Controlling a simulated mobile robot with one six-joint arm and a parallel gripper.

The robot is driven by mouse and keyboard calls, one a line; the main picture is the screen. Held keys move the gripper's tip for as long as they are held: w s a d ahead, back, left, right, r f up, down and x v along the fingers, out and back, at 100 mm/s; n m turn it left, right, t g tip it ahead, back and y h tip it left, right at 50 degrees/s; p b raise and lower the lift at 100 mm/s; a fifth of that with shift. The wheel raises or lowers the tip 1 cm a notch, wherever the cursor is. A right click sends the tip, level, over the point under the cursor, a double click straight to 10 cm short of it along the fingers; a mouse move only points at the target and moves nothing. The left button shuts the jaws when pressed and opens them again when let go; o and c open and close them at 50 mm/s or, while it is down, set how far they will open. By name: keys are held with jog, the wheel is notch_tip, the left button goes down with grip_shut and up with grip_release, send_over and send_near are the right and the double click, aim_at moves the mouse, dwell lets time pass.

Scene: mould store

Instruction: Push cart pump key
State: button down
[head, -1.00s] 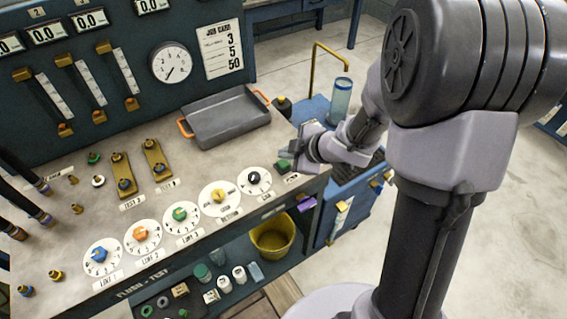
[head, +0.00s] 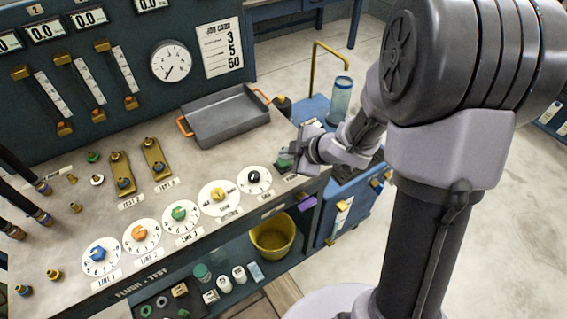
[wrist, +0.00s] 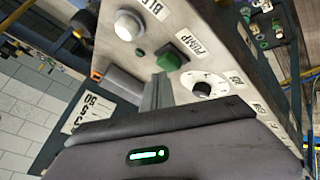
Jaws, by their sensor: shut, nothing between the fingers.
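The pump key is a green square button (wrist: 171,59) beside a PUMP label in the wrist view. In the head view the green key (head: 283,164) sits at the right end of the bench, partly hidden by my gripper. My gripper (head: 293,152) is shut and empty, close above the key. In the wrist view its narrow grey fingers (wrist: 158,92) end right by the key's edge. I cannot tell whether they touch it.
A round white button (wrist: 127,25) and a black knob on a white dial (wrist: 202,89) flank the key. A grey tray (head: 225,117) lies behind on the bench (head: 75,222). A blue cart (head: 349,192) stands beyond the bench's right end.

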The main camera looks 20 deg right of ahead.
aim_at(286, 163)
jog(key=shift+f+b, duration=0.3)
jog(key=shift+f, duration=0.15)
dwell(0.6)
jog(key=shift+r+p, duration=0.95)
jog(key=shift+p, duration=0.05)
notch_tip(286, 163, up, 6)
jog(key=p, duration=0.6)
